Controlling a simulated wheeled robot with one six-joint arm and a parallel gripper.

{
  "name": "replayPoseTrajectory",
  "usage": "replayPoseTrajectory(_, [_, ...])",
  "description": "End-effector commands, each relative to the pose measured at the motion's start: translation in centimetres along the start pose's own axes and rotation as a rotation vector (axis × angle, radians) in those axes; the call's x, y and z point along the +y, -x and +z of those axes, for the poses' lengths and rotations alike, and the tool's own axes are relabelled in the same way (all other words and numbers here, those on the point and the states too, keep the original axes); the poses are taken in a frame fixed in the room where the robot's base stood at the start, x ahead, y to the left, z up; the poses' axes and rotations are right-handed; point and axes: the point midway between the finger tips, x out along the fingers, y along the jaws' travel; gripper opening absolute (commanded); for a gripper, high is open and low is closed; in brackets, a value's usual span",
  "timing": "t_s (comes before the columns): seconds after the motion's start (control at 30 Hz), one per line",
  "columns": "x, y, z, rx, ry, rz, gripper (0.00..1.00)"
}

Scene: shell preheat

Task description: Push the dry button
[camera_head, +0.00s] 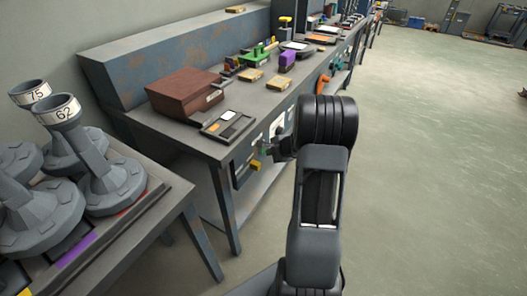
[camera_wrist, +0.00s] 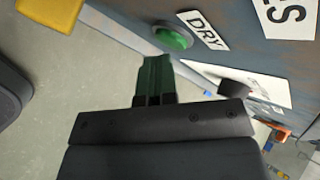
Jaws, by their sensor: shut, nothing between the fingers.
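The green dry button (camera_wrist: 174,38) shows in the wrist view, on the blue-grey bench side beside a white label reading DRY (camera_wrist: 203,31). My gripper (camera_wrist: 156,60) is shut and empty, its green fingertips just below the button in the picture. A small gap shows between the tips and the button in the picture; I cannot tell whether they touch it. In the head view my gripper (camera_head: 265,149) is by the front of the bench, partly hidden behind my arm. The button cannot be made out there.
A yellow part (camera_wrist: 50,12) sticks out near the button; it also shows in the head view (camera_head: 255,165). A black knob (camera_wrist: 234,88) is on a white plate to the right. The workbench (camera_head: 190,138) carries a brown box (camera_head: 185,92). Open floor lies right.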

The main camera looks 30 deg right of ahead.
Motion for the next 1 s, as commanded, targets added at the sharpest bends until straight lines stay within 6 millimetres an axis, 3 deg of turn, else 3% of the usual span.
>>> replayPoseTrajectory(1.0, [-0.44, -0.61, 0.45, -0.001, 0.0, 0.0, 0.0])
